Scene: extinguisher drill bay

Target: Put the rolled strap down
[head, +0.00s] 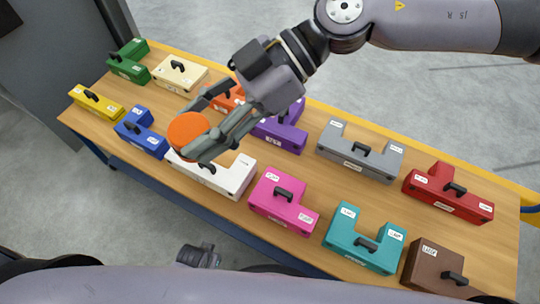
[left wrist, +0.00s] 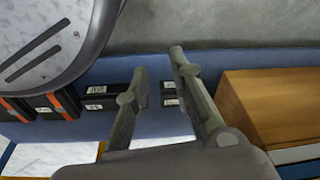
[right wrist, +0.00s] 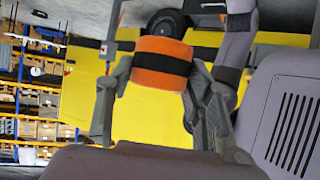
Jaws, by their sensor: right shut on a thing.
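The rolled strap is an orange roll with a black band.
The wooden table (head: 300,165) carries several handled cases: yellow (head: 96,101), blue (head: 142,132), white (head: 213,173), pink (head: 283,200), teal (head: 364,238), brown (head: 433,267), grey (head: 359,150) and red (head: 448,191). Bare wood shows between the front and back rows.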

